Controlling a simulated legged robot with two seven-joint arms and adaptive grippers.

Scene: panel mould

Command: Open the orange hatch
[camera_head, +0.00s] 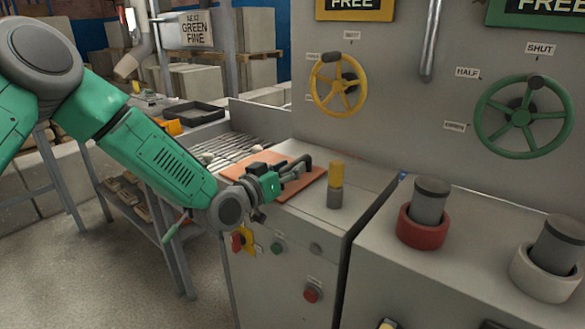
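The orange hatch (248,160) is a flat orange panel lying on top of the grey cabinet, left of a yellow-and-grey post. My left gripper (302,168) reaches in from the left and lies low over the hatch, its dark fingers over the panel's right part. The gripper covers the middle of the hatch, so any handle there is hidden. I cannot tell whether the fingers touch the hatch or hold anything. The hatch looks flat on the cabinet top. My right gripper is not in view.
The yellow-topped post (335,184) stands close right of the hatch. Yellow (337,85) and green (523,116) handwheels are on the panel behind. A red-ringed cylinder (423,227) stands on the right cabinet. A roller bed (232,146) lies behind the hatch. A red button (312,293) is on the cabinet front.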

